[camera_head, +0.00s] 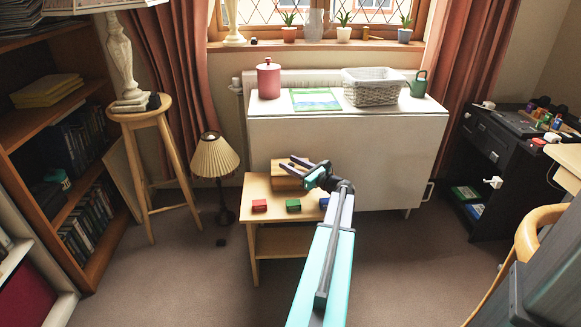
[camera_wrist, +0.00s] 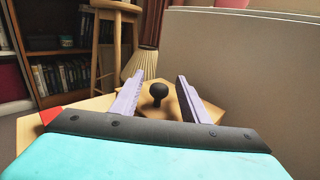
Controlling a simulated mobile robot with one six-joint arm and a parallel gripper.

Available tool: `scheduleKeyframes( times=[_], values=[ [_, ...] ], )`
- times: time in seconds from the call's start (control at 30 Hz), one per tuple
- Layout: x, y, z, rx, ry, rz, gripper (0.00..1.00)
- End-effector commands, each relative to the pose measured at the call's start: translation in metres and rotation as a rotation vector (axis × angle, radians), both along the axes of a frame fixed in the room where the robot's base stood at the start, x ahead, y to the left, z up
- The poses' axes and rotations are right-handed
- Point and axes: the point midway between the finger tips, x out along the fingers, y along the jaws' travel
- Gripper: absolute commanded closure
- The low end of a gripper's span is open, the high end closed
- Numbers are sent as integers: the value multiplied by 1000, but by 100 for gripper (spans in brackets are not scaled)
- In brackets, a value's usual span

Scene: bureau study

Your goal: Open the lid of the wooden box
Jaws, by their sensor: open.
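The wooden box (camera_head: 285,183) sits at the back of a small wooden table, partly hidden by my gripper (camera_head: 294,163) in the head view. In the wrist view, a round black knob (camera_wrist: 158,91) stands up from the light wooden lid (camera_wrist: 152,110). My gripper (camera_wrist: 161,77) is open, with one purple finger on each side of the knob. The fingers look apart from the knob. The lid appears to lie closed, though much of the box is hidden behind my gripper body.
A white folding table (camera_head: 350,150) stands close behind. A lamp (camera_head: 216,158) stands at the left. Carpet at front left is clear.

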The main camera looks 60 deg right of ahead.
Motion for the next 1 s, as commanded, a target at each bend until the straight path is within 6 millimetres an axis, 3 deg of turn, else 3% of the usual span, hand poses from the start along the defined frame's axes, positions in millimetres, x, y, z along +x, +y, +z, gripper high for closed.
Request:
scheduleKeyframes(
  times=[0.27, 0.5, 0.6, 0.63, 0.7, 1.0],
  values=[
    [1, 0, 0, 0, 0, 0, 59],
    [0, 0, 0, 0, 0, 0, 99],
    [0, 0, 0, 0, 0, 0, 100],
    [-3, 20, 2, 1, 0, 0, 100],
    [0, 5, 0, 1, 0, -1, 100],
    [3, 1, 4, 12, 7, 3, 100]
  ],
)
